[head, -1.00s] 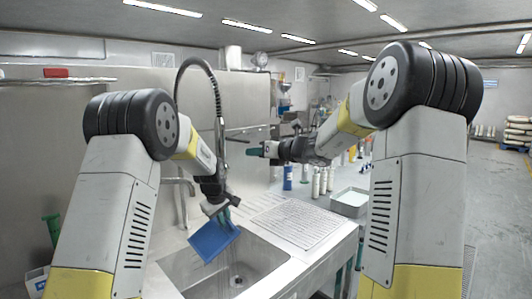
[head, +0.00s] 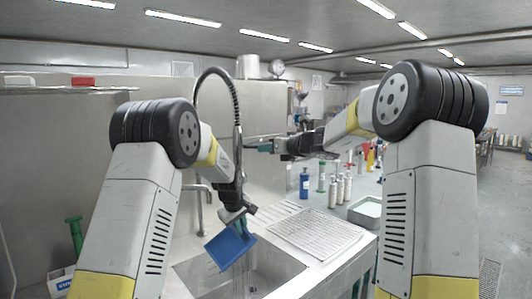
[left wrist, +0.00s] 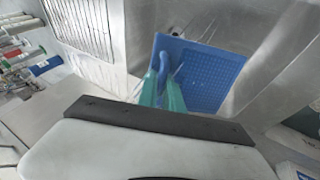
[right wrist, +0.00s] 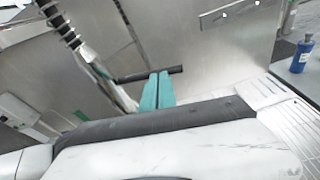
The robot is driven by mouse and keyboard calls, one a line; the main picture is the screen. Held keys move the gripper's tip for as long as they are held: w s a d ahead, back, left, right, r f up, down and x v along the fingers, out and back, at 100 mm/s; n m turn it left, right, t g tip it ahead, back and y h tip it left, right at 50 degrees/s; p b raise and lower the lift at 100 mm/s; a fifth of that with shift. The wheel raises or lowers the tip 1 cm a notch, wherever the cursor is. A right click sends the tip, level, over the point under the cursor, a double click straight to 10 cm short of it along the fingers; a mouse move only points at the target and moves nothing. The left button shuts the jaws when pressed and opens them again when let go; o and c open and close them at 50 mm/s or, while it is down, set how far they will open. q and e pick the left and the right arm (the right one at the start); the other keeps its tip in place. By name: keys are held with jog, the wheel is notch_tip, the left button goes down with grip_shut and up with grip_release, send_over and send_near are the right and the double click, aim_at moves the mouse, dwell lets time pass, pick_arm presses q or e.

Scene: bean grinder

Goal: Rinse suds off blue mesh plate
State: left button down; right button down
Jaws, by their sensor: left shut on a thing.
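The blue mesh plate (head: 230,249) is tilted above the sink (head: 187,272). It also shows in the left wrist view (left wrist: 205,75). My left gripper (head: 236,222) is shut on the plate's blue handle (left wrist: 163,62). Small pale marks show on the plate near the fingers; I cannot tell suds from water. The spray faucet (head: 238,160) hangs on its hose just above the plate. My right gripper (head: 264,147) is beside it, fingers together. In the right wrist view, its fingertips (right wrist: 157,82) are at a dark bar (right wrist: 135,77) by the faucet; contact is unclear.
A ridged drainboard (head: 315,235) lies right of the sink, with a grey tub (head: 366,212) beyond it. A blue bottle (head: 304,184) and several pale bottles stand behind. A second tap (head: 199,205) rises at the sink's back left. A steel wall closes off the back.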

jog(key=shift+a, duration=0.15)
jog(key=s+f+v, duration=0.1)
jog(key=f+v, duration=0.1)
jog(key=v, duration=1.1)
jog(key=w+a+f+g, duration=0.1)
jog(key=w+a, duration=0.7)
jog(key=w, duration=0.3)
jog(key=shift+f+g+h, duration=0.3)
jog(key=shift+f, duration=0.05)
jog(key=shift+s+a, duration=0.1)
